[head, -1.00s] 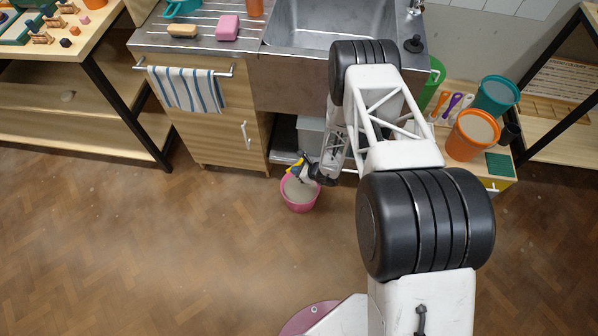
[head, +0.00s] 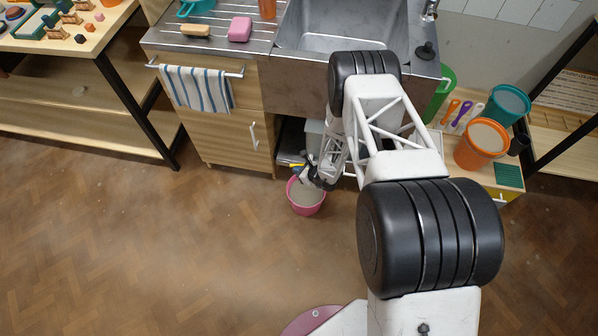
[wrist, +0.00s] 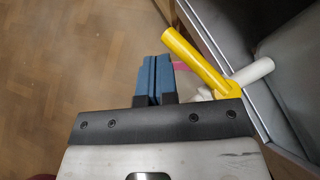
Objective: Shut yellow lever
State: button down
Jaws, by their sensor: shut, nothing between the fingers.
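The yellow lever (wrist: 194,57) is in the wrist view, right of my fingers. It slants from upper left down to a white pipe (wrist: 253,73) at the cabinet opening. My gripper (wrist: 154,62) is shut and empty, its blue fingers together, close to the left of the lever; I cannot tell whether they touch. In the head view the lever (head: 294,166) is a small yellow spot beside my gripper (head: 303,172), above a pink bucket (head: 306,207). My arm hides part of that area.
The pink bucket stands on the floor in front of the open space under the metal sink (head: 340,48). A wooden cabinet door (head: 238,130) is to the left. An orange bucket (head: 481,143) and a teal bucket (head: 508,103) stand at the right. The floor to the left is clear.

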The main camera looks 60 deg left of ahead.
jog(key=shift+w+d, duration=0.1)
jog(key=shift+w, duration=0.05)
jog(key=shift+w+d, duration=0.2)
jog(key=shift+w, duration=0.35)
dwell(0.5)
jog(key=shift+d+r, duration=0.1)
jog(key=shift+r, duration=0.05)
jog(key=s+d+r, duration=0.7)
jog(key=s+d, duration=0.1)
jog(key=shift+r, duration=0.25)
dwell(0.7)
jog(key=shift+s, duration=0.1)
dwell(0.6)
